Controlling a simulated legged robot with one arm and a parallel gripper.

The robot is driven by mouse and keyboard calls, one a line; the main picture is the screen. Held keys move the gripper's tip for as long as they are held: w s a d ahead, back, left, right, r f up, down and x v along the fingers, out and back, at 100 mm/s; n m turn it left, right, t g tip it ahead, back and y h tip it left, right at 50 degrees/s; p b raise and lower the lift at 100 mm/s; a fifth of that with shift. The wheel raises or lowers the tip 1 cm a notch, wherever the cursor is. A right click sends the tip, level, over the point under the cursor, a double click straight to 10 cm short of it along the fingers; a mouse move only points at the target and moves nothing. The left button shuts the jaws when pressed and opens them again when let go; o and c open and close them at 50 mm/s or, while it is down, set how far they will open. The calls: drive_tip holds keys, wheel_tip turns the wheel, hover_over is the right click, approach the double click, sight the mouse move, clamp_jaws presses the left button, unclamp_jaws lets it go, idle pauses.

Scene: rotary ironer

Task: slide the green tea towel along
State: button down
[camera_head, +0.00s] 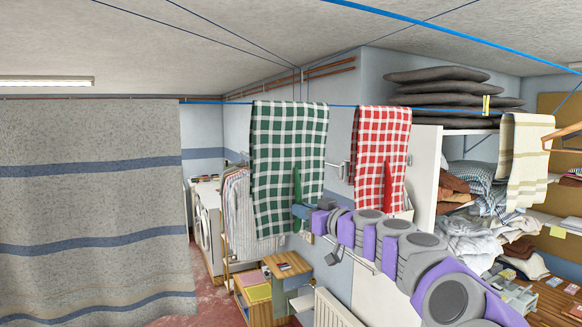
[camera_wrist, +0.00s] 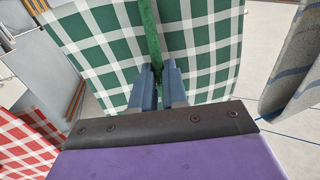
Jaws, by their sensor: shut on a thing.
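The green-and-white checked tea towel (camera_head: 287,150) hangs over a blue line in the head view, left of the red towel. A narrow plain green strip (camera_head: 297,187) stands out from its lower front. My gripper (camera_head: 299,210) is at the strip's lower end, near the towel's lower right part. In the wrist view the towel (camera_wrist: 100,45) fills the upper middle. There my gripper (camera_wrist: 158,74) is shut on the lower end of the green strip (camera_wrist: 150,32). The exact pinch between the fingertips is partly hidden.
A red checked towel (camera_head: 381,145) hangs close on the right, with a cream towel (camera_head: 522,160) farther right. A large grey striped blanket (camera_head: 90,210) hangs on the left. Bare line (camera_head: 215,102) separates blanket and green towel. A yellow peg (camera_head: 486,105) sits on the line at right.

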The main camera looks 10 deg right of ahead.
sight(281, 211)
drive_tip(key=shift+a, duration=0.1)
drive_tip(key=shift+s+a+f+b, duration=0.1)
drive_tip(key=shift+s+a+b, duration=0.1)
drive_tip(key=shift+a+b, duration=0.45)
drive_tip(key=shift+s+a+f+b, duration=0.1)
drive_tip(key=shift+s+a+b, duration=0.15)
drive_tip(key=shift+a+b, duration=0.35)
drive_tip(key=shift+s+a+b, duration=0.2)
drive_tip(key=shift+a+b, duration=0.35)
drive_tip(key=shift+b, duration=0.1)
drive_tip(key=c, duration=1.1)
unclamp_jaws()
drive_tip(key=shift+a, duration=0.1)
drive_tip(key=shift+b+v, duration=1.45)
drive_tip(key=shift+v, duration=1.55)
